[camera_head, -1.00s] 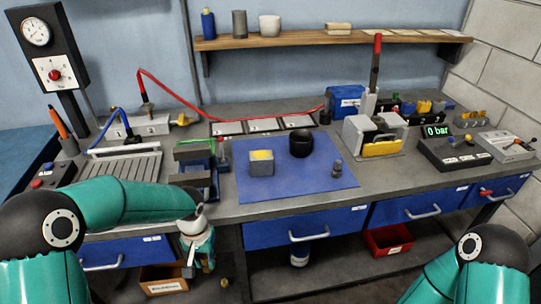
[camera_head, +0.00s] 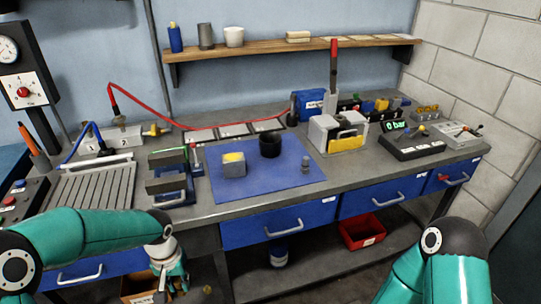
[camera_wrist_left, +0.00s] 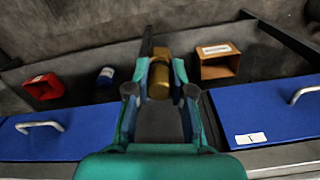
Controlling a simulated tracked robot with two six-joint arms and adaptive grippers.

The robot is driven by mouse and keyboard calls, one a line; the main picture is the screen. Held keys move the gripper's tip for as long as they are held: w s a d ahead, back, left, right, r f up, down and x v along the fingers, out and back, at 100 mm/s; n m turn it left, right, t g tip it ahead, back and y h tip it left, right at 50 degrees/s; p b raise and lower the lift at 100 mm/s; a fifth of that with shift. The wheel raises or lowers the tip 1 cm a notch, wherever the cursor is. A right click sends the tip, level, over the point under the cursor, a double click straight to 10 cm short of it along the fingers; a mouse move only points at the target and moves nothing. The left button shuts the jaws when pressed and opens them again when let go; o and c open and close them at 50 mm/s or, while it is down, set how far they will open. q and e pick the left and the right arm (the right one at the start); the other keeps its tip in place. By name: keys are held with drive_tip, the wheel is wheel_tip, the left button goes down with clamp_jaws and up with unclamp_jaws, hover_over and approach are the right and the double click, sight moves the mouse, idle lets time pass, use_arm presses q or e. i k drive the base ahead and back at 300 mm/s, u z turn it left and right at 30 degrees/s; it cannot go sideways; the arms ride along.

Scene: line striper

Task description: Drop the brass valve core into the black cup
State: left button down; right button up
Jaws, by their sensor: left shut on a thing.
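My left gripper (camera_head: 170,287) hangs low in front of the bench, left of the middle drawer. In the left wrist view my left gripper (camera_wrist_left: 160,91) is shut on the brass valve core (camera_wrist_left: 159,77), a brass-coloured piece between the fingers. Fingers hide part of it. The black cup (camera_head: 270,145) stands upright on the blue mat (camera_head: 262,187) on the bench, well above and to the right of the gripper. The inside of the cup is dark. Of my right arm only upper links show at the lower right; its gripper is out of view.
A grey block with a yellow top (camera_head: 233,164) and a small grey fitting (camera_head: 305,165) stand on the mat. Blue drawers (camera_head: 278,225) form the bench front. A cardboard box (camera_wrist_left: 219,63) and a red bin (camera_head: 362,232) sit below. The front of the mat is clear.

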sight(266, 152)
drive_tip(key=z, duration=0.05)
drive_tip(key=k, duration=0.6)
drive_tip(key=z, duration=0.55)
drive_tip(key=i, duration=1)
